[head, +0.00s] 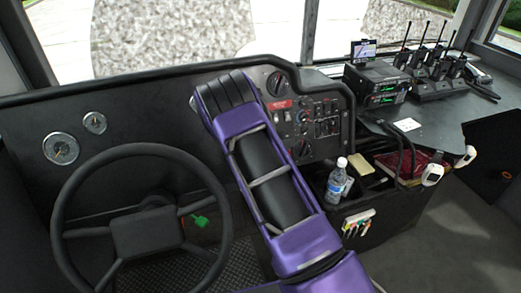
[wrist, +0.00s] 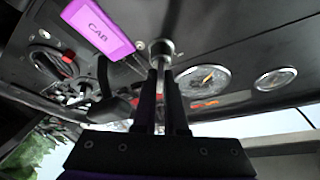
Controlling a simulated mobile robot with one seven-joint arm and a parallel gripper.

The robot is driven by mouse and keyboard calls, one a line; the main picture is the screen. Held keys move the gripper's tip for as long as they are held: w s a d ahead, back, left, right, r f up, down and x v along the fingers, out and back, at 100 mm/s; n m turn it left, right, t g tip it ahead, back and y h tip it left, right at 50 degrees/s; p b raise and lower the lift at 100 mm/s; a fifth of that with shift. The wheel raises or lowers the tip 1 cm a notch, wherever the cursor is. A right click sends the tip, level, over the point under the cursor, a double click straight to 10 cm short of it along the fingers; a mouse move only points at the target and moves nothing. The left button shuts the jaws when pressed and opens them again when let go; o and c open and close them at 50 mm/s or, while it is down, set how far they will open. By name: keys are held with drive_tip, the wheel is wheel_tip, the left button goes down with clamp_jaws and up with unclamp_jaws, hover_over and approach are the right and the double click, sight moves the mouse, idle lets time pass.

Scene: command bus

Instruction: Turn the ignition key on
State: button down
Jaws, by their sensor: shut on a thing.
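In the wrist view my gripper (wrist: 165,75) has its two black fingers close together, with the fingertips at a round metal ignition switch (wrist: 160,47) on the dark dash panel. The fingers are shut on a thin thing at the switch, which I take to be the ignition key; the fingers hide most of it, so its turn angle cannot be told. A purple tag marked CAB (wrist: 101,26) is beside the fingertips on the left; whether it is joined to the key cannot be seen. In the head view my purple arm reaches to the dash and hides the gripper and key.
The steering wheel (head: 143,225) is left of my arm. A switch panel (head: 314,125) is right of it. A water bottle (head: 337,181) stands in a console bin, with radios (head: 436,70) on the shelf beyond. Round gauges (wrist: 203,82) are close to the fingers.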

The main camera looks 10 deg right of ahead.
drive_tip(key=c, duration=1)
unclamp_jaws()
drive_tip(key=shift+o, duration=0.2)
drive_tip(key=s+a, duration=0.2)
drive_tip(key=s, duration=1.5)
drive_tip(key=shift+a, duration=0.4)
